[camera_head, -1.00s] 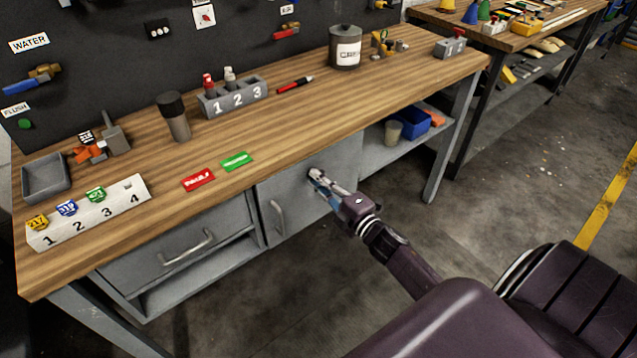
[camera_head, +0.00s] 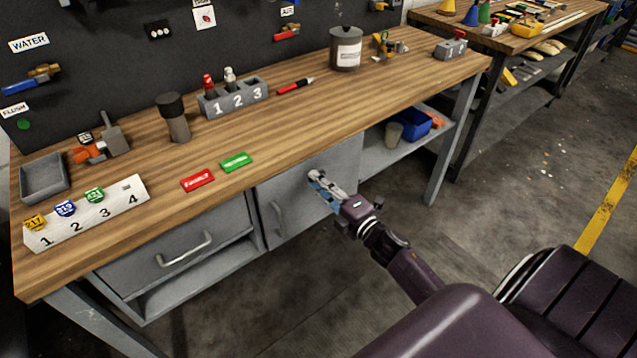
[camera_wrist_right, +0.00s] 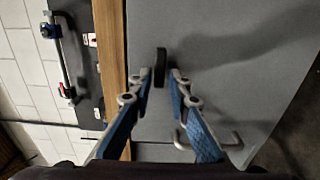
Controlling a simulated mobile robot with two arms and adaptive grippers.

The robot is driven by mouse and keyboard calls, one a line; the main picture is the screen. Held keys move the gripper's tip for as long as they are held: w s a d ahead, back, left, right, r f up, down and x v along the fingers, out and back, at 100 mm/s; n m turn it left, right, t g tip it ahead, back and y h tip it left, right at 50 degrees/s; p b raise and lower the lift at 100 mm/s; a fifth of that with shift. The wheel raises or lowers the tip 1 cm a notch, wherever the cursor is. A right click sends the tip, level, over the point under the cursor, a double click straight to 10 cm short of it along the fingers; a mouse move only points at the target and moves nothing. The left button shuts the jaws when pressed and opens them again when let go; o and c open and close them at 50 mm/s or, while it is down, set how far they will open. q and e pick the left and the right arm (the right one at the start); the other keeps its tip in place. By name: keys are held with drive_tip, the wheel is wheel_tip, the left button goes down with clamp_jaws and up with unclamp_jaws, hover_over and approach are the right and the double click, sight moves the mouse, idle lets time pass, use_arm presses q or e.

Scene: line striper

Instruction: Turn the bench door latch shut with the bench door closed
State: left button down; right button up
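The grey bench door (camera_head: 300,205) under the bench top looks closed, flush with the bench front. Its curved handle (camera_head: 278,218) is at its left side; in the wrist view it shows at lower right (camera_wrist_right: 235,141). The latch (camera_wrist_right: 161,64) is a small dark bar on the door near the wooden edge, upright in the wrist view; in the head view my gripper hides it. My right gripper (camera_head: 318,179) is at the door's upper part. In the wrist view its fingers (camera_wrist_right: 160,80) are apart, one each side of the latch's near end, with narrow gaps. My left gripper is out of view.
The wooden bench top (camera_head: 330,110) overhangs just above the door. A closed drawer (camera_head: 180,250) is to the left, and an open shelf with a blue bin (camera_head: 411,124) to the right. The floor in front is clear.

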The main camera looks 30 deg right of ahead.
drive_tip(key=shift+o, duration=0.9)
drive_tip(key=s, duration=1.2)
drive_tip(key=shift+d, duration=0.45)
drive_tip(key=s+a+f+m+g+h, duration=0.1)
drive_tip(key=s+f+m+g, duration=0.25)
drive_tip(key=f, duration=0.75)
drive_tip(key=s+a+f+m+g, duration=0.1)
drive_tip(key=s+f+m+g, duration=0.2)
drive_tip(key=f, duration=0.7)
drive_tip(key=s+a+f+m+g+h, duration=0.15)
drive_tip(key=s+f+m, duration=0.25)
drive_tip(key=f, duration=0.7)
drive_tip(key=s+a+f+m+g, duration=0.2)
drive_tip(key=s+f, duration=0.4)
drive_tip(key=s, duration=0.3)
drive_tip(key=s+a+f+m+g+y, duration=0.1)
drive_tip(key=s+a+f+g, duration=0.3)
drive_tip(key=s, duration=0.5)
drive_tip(key=s+a+f+m+g, duration=0.3)
drive_tip(key=s+f, duration=0.4)
drive_tip(key=s, duration=0.3)
drive_tip(key=shift+a+f, duration=0.3)
drive_tip(key=shift+a, duration=0.4)
